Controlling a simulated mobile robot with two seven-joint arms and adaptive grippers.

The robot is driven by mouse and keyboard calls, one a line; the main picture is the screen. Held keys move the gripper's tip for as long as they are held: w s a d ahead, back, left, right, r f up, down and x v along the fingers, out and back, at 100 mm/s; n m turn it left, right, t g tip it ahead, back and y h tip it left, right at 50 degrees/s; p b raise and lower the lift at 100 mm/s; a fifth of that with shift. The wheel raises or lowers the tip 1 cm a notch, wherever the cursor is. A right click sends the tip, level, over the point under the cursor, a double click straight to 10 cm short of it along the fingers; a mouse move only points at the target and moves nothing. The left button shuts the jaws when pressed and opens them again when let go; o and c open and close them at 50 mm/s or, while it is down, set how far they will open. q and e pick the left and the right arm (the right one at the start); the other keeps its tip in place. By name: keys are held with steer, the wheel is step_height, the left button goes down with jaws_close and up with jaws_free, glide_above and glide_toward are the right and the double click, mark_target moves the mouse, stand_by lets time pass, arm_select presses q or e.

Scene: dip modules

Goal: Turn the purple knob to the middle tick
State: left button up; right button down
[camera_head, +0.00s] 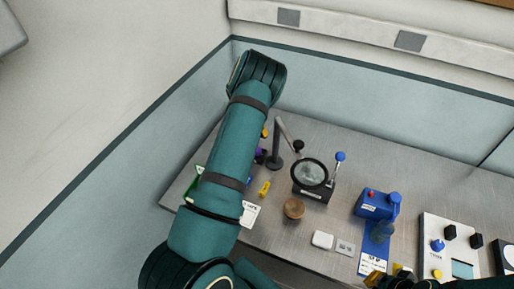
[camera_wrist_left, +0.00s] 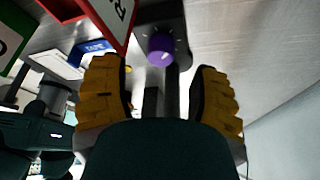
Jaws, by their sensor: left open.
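The purple knob (camera_wrist_left: 160,48) sits on a grey panel with pale tick marks around it in the left wrist view. Which tick it points at is too small to tell. My left gripper (camera_wrist_left: 158,68) is open, with one yellow finger on each side below the knob, and no contact shows. In the head view a bit of purple, likely the knob (camera_head: 260,155), shows beside my left forearm, and the left gripper is hidden there. My right gripper (camera_head: 385,279) is at the bottom right edge, mostly cut off.
A red-framed sign (camera_wrist_left: 112,22) stands close left of the knob. A lamp-like stand (camera_head: 276,160), a round gauge (camera_head: 310,173), a brown round knob (camera_head: 294,209) and a blue device (camera_head: 377,205) stand on the metal bench (camera_head: 410,180). A wall runs behind.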

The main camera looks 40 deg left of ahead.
arm_select(q)
steer(key=v, duration=0.7)
steer(key=shift+r, duration=0.3)
steer(key=shift+a, duration=0.1)
